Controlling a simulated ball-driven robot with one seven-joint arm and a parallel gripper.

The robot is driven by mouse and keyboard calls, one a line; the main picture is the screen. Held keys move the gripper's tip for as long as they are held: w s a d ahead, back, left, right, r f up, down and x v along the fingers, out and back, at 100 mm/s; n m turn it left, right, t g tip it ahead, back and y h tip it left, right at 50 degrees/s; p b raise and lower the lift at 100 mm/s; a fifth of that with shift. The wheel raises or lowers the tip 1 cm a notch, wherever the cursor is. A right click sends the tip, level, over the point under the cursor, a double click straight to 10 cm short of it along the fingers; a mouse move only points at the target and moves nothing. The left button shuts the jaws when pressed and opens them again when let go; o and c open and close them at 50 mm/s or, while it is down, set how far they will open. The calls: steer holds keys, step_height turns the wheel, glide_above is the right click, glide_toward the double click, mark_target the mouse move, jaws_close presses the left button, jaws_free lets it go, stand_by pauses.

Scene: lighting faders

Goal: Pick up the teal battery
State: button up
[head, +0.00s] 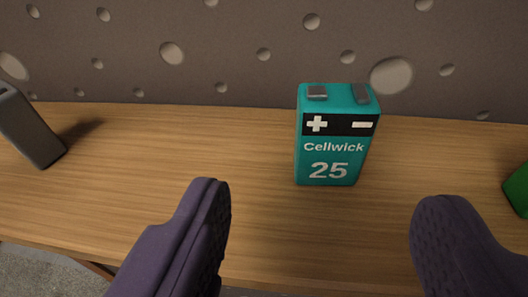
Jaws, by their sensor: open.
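The teal battery (333,150) stands upright on the wooden surface, close to the back wall. It is a box shape with a black band bearing plus and minus signs, the word "Cellwick" and the number 25. Two dark grey terminals sit on its top. My gripper (322,208) is open, its two purple fingers wide apart in the foreground. The battery lies beyond the fingertips, between them in the picture and nearer the middle than either finger. Nothing is between the fingers.
The wooden surface (120,206) is clear around the battery. A dark grey block (29,129) stands at the far left. A green object (517,190) is cut off at the right edge. A brown wall (230,60) with pale round spots rises behind. The surface's front edge shows at lower left.

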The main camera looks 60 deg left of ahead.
mark_target(331, 158)
steer(key=x, duration=0.1)
steer(key=b+x, duration=0.1)
steer(key=x, duration=0.1)
steer(key=b+x, duration=0.1)
steer(key=x, duration=0.1)
steer(key=shift+w+d+f, duration=0.2)
steer(key=shift+w+f, duration=0.2)
steer(key=shift+f, duration=0.05)
steer(key=shift+w+a, duration=0.15)
steer(key=shift+a, duration=0.1)
steer(key=c, duration=1.2)
